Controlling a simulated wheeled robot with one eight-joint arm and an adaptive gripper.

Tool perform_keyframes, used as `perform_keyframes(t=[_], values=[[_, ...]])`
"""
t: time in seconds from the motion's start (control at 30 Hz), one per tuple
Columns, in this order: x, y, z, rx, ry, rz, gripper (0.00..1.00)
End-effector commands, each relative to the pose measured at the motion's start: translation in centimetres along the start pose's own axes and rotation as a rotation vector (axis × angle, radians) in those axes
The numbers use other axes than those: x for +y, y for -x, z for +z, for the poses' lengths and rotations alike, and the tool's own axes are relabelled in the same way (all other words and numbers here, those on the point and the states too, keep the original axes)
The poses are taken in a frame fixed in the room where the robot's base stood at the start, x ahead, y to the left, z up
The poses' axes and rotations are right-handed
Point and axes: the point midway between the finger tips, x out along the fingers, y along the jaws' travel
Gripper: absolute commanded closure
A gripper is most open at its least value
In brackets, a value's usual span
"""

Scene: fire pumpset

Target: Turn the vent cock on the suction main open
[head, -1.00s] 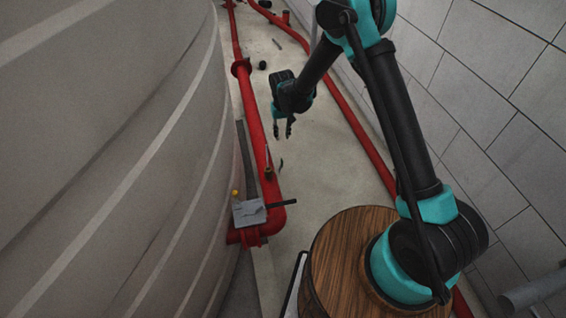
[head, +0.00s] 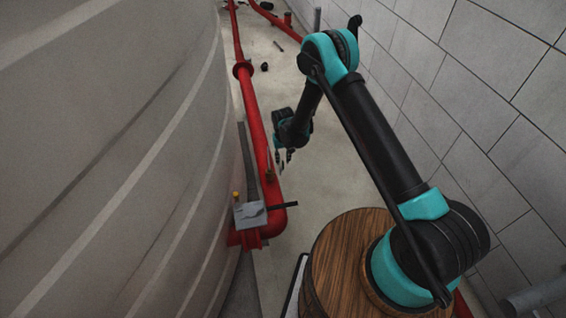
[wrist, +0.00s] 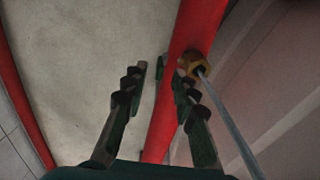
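The red suction main (head: 256,120) runs along the floor beside the tank and also crosses the wrist view (wrist: 183,45). A small brass fitting on it, apparently the vent cock (head: 270,176), is partly lost in the head view. In the wrist view the brass body (wrist: 193,63) shows with a long thin grey lever (wrist: 230,125) reaching down to the right. My gripper (head: 284,159) hangs just above and beside the pipe near the cock. In the wrist view its fingers (wrist: 160,70) are apart and empty, with the right finger overlapping the pipe. Contact with the lever cannot be told.
A grey box (head: 250,215) with a yellow knob (head: 236,195) and a dark handle (head: 284,205) sits at the pipe's near end. The large grey tank (head: 120,160) closes the left side and a block wall (head: 480,110) the right.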

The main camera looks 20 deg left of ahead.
Motion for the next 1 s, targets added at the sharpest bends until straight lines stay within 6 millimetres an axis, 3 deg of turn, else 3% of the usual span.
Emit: perform_keyframes(t=[0.2, 0.53, 0.77, 1.0], values=[[0.0, -1.9, 0.0, 0.0, 0.0, 0.0, 0.72], [0.0, -2.2, 0.0, 0.0, 0.0, 0.0, 0.72], [0.0, -2.2, 0.0, 0.0, 0.0, 0.0, 0.98], [0.0, -2.2, 0.0, 0.0, 0.0, 0.0, 1.0]])
